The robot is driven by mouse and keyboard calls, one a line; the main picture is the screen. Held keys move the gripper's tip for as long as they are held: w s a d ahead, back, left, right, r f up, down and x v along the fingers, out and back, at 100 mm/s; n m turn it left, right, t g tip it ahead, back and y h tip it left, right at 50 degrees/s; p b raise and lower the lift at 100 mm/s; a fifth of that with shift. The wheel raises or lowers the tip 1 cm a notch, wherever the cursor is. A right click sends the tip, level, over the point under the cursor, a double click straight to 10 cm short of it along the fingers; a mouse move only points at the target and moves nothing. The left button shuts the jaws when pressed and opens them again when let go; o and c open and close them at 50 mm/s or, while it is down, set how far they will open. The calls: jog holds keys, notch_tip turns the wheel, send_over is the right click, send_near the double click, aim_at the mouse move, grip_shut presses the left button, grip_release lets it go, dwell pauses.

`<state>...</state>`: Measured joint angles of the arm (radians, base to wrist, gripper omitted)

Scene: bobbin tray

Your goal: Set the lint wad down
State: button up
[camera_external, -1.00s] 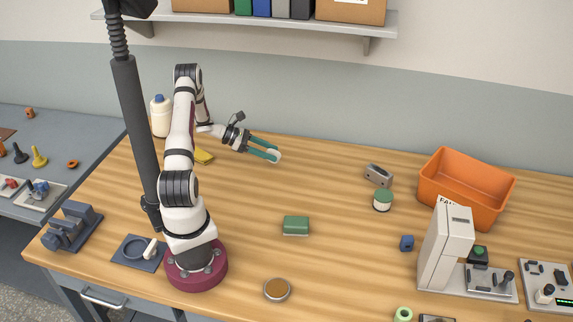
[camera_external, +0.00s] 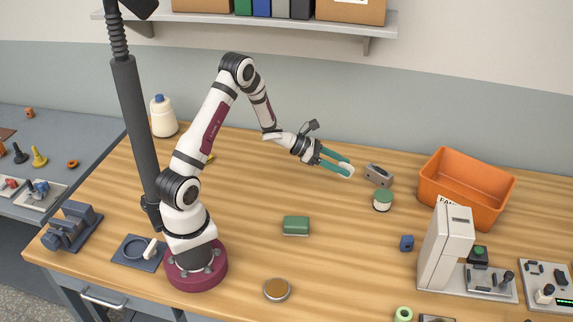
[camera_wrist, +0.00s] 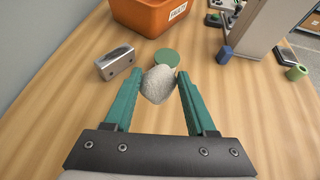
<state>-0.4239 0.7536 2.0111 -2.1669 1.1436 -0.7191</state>
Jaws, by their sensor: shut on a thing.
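The lint wad is a pale grey, rough lump. In the wrist view the lint wad (camera_wrist: 159,84) sits between the tips of my gripper's teal fingers (camera_wrist: 158,92), which are shut on it. In the external view my gripper (camera_external: 345,168) holds the wad (camera_external: 347,170) out to the right, apparently above the table, left of a grey metal block and a green-lidded jar. The wad partly covers the green lid in the wrist view. The height of the wad over the table is hard to tell.
The grey block (camera_external: 379,175) and green-lidded jar (camera_external: 382,200) stand close to my gripper. An orange bin (camera_external: 466,190) is farther right.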

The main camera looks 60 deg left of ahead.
send_over(326, 178)
notch_tip(326, 178, down, 6)
jog(key=shift+d+f, duration=0.15)
jog(key=shift+f, duration=0.1)
jog(key=f, duration=0.4)
jog(key=shift+w+a+f, duration=0.1)
jog(key=shift+a+f, duration=0.05)
jog(key=shift+a, duration=0.05)
jog(key=o, duration=1.3)
